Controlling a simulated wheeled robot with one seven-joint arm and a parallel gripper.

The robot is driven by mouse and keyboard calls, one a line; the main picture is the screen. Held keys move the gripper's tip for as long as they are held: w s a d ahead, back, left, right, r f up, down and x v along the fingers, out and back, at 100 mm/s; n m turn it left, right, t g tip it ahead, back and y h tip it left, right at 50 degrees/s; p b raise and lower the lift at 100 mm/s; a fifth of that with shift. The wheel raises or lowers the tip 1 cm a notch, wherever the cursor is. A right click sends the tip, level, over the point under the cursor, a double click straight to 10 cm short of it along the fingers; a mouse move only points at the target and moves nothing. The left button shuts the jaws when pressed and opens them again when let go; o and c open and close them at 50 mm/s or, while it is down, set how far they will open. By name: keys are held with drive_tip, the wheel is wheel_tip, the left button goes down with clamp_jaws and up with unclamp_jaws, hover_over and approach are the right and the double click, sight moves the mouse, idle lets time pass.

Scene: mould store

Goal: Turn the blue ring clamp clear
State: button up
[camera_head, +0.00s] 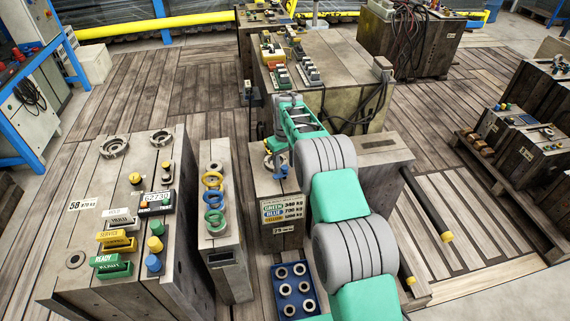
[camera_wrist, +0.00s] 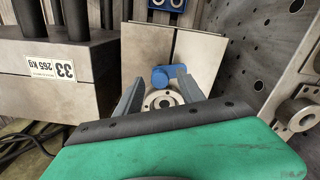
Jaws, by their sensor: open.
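A blue clamp piece (camera_wrist: 160,77) sits on top of a pale block, beside a round grey flanged fitting (camera_wrist: 163,101) with a dark centre hole. My gripper (camera_wrist: 158,86) is open, its two grey fingers apart on either side of the fitting and the blue piece. I cannot tell whether a finger touches either. In the head view my gripper (camera_head: 275,155) is over the wooden block (camera_head: 283,205) that carries a green, blue and yellow weight sign (camera_head: 283,208). There the fitting is partly hidden by my arm.
A blue tray (camera_head: 277,307) with several metal rings lies in front. In the wrist view, a block labelled 33 (camera_wrist: 40,67) with dark posts stands left and a holed plate (camera_wrist: 262,50) right.

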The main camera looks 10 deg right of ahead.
wheel_tip(320, 180, up, 8)
drive_tip(key=shift+f, duration=0.15)
idle(0.3)
wheel_tip(320, 180, up, 12)
drive_tip(key=p, duration=0.4)
hover_over(284, 167)
drive_tip(key=s, duration=0.5)
drive_tip(key=s+r+m+t+p, duration=0.2)
drive_tip(key=s+r+p, duration=0.2)
drive_tip(key=s+r, duration=0.65)
drive_tip(key=s+m+t+p, duration=0.1)
drive_tip(key=s+p, duration=0.3)
drive_tip(key=s, duration=1.6)
drive_tip(key=shift+s+r+m, duration=0.25)
drive_tip(key=shift+m, duration=0.15)
